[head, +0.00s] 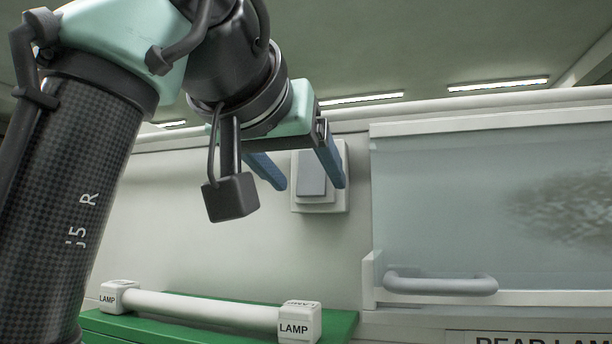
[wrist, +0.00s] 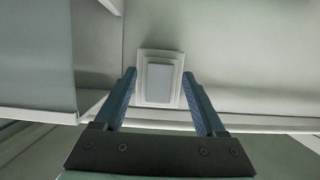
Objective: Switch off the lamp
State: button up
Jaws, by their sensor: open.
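The lamp (head: 200,309) is a pale tube between two white end blocks marked LAMP, lying on a green surface at the lower left of the head view. A wall switch (head: 311,174) with a grey rocker in a white frame is on the wall behind my gripper (head: 308,186). The switch also shows in the wrist view (wrist: 158,82), between and beyond my fingers. My gripper is open and empty, its two blue fingers pointing toward the switch. In the head view one finger overlaps the switch's right side; I cannot tell whether it touches. The tube does not look lit.
A cabinet with a translucent front panel (head: 480,190) and a grey bar handle (head: 440,284) stands right of the switch. A partly cut-off label reading READ LAM (head: 545,338) is below it. The green surface (head: 340,322) is under the lamp. The wall left of the switch is bare.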

jog(key=b+v, duration=0.5)
jog(key=v, duration=0.7)
jog(key=shift+s+b, duration=0.25)
jog(key=shift+b, duration=0.1)
